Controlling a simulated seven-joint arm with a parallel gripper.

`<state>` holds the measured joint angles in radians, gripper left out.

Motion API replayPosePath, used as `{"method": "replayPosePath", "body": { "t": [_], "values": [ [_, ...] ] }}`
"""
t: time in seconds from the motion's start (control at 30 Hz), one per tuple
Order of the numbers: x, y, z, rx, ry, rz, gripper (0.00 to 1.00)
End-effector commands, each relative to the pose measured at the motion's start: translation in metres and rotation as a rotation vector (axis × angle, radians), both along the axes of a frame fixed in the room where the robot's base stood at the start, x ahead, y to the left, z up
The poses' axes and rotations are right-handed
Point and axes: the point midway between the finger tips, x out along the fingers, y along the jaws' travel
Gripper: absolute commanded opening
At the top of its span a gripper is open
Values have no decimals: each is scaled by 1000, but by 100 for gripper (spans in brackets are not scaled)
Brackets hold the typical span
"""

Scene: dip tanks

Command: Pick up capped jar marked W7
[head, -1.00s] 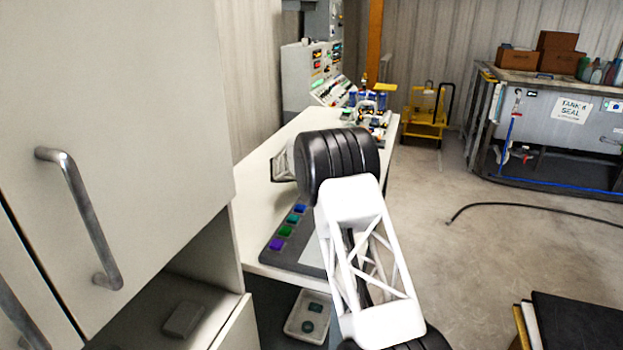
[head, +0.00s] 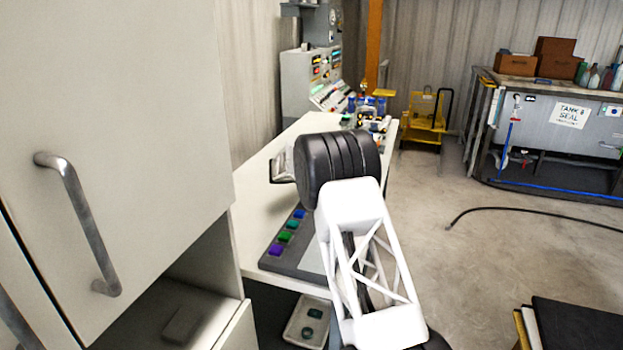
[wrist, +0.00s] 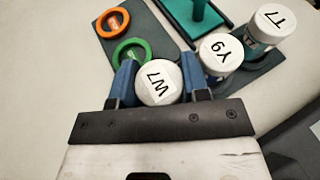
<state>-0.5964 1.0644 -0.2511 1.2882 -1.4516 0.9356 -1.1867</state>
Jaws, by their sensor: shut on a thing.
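The capped jar marked W7 (wrist: 158,83) has a white lid and sits between the two blue fingers of my gripper (wrist: 160,88) in the wrist view. The gripper is shut on it, with one finger on each side of the lid. The jar's body is hidden below the lid, so I cannot tell whether it still touches the surface. In the head view my arm hides the jar and the fingers.
A white-capped jar marked Y9 (wrist: 217,50) stands close beside the right finger. Another marked T7 (wrist: 271,22) is farther right. An orange ring (wrist: 113,22) and a green ring (wrist: 131,51) lie to the left. A teal stand (wrist: 197,15) is behind.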

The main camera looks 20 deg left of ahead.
Motion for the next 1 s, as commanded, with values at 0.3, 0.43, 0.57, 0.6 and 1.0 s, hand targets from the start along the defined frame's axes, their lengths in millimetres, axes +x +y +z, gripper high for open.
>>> {"method": "replayPosePath", "body": {
  "t": [0.3, 0.43, 0.57, 0.6, 1.0],
  "values": [
    [0, 0, 47, 2, -3, 0, 18],
    [0, 0, 63, 0, -1, 0, 18],
    [0, 0, 75, 2, -1, -1, 18],
    [0, 0, 78, 2, -1, -1, 18],
    [0, 0, 82, 0, 0, 0, 18]
  ]
}}
